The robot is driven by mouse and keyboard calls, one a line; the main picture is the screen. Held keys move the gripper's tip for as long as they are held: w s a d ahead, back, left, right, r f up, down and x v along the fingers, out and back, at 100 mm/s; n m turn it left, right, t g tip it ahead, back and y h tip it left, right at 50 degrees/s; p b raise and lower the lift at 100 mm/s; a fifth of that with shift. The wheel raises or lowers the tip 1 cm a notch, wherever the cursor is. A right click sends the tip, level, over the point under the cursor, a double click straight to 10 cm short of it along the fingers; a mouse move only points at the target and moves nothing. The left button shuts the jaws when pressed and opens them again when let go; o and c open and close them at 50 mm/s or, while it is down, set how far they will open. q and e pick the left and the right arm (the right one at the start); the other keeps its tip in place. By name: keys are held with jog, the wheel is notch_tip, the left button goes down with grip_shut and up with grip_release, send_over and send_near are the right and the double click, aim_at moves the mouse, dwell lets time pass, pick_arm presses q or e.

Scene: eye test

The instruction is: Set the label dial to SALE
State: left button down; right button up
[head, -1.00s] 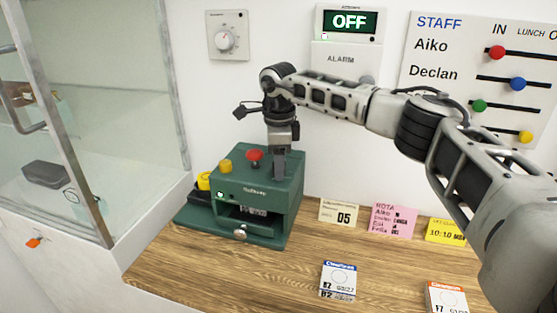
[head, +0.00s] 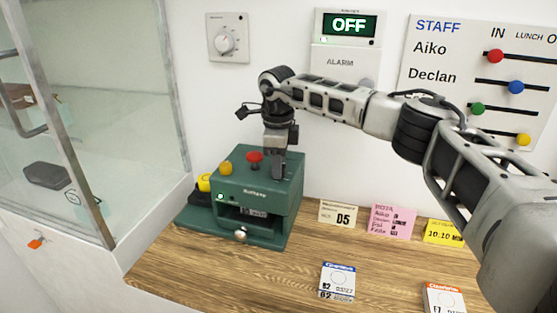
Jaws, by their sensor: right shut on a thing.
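The green label machine (head: 262,198) stands on the wooden counter. On its top are a red knob (head: 255,157) and a yellow-orange knob (head: 225,168). On its front are a lit green light (head: 220,197), a dark slot and a pale round knob (head: 240,236). My right gripper (head: 279,172) points down at the right part of the machine's top, beside the red knob. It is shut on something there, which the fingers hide. No dial marking such as SALE is readable. My left gripper is not in view.
A glass display case (head: 120,110) stands at the left. A wall dial (head: 226,41), an OFF alarm box (head: 348,24) and a staff board (head: 480,75) are on the wall. Notes and a blue-topped card (head: 338,281) lie right of the machine.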

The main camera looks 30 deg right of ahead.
jog(key=m+p, duration=0.1)
jog(key=m, duration=0.1)
jog(key=shift+r+m, duration=0.15)
jog(key=shift+m, duration=0.25)
jog(key=m+p, duration=0.2)
jog(key=m, duration=0.3)
jog(key=shift+w, duration=0.1)
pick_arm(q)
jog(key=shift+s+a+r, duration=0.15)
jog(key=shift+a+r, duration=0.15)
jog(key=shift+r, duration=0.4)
pick_arm(e)
jog(key=shift+m, duration=0.4)
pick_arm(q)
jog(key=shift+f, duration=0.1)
pick_arm(e)
jog(key=shift+m, duration=0.3)
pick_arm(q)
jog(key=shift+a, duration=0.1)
pick_arm(e)
jog(key=o, duration=1)
pick_arm(q)
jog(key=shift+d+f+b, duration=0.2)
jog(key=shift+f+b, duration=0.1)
jog(key=shift+b, duration=0.2)
pick_arm(e)
jog(key=r, duration=1)
jog(key=a+r, duration=0.1)
jog(key=r, duration=0.4)
jog(key=shift+r, duration=0.35)
